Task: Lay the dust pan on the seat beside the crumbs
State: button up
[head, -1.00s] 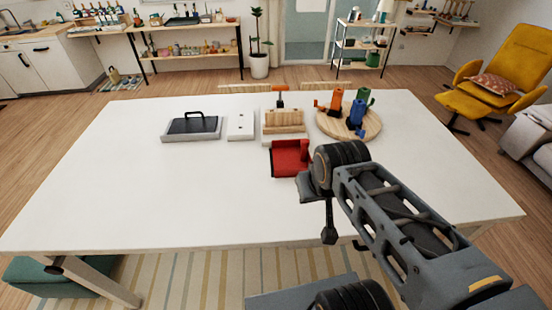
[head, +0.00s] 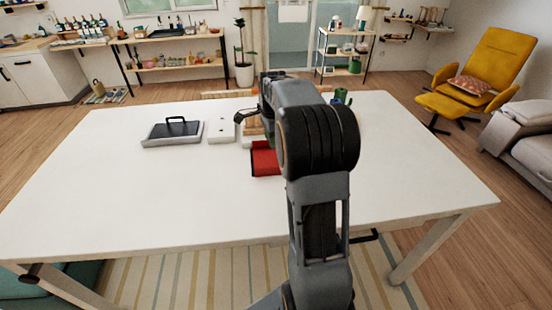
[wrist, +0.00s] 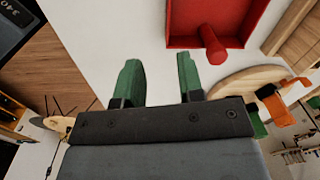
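The red dust pan (head: 264,160) lies on the white table (head: 130,195), partly hidden by my arm in the head view. In the wrist view the dust pan (wrist: 185,28) is at the top, its short round handle (wrist: 213,46) pointing towards my gripper (wrist: 160,80). My gripper is open, with green fingertips apart, nothing between them and clear of the pan. A yellow armchair (head: 500,65) with a patterned cushion and its footstool (head: 447,107) stand at the back right. I see no crumbs, and cannot tell which seat has them.
A grey sofa (head: 520,130) is far right. The table's left half is clear.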

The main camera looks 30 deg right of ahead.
jog(key=d+f, duration=0.1)
jog(key=f, duration=0.2)
jog(key=f+m, duration=0.1)
jog(key=f, duration=0.2)
jog(key=w+d+f+m, duration=0.1)
jog(key=f, duration=0.2)
jog(key=shift+d, duration=0.35)
jog(key=shift+d+f+p, duration=0.15)
jog(key=shift+f+p, duration=0.85)
jog(key=shift+f, duration=2.35)
grip_shut()
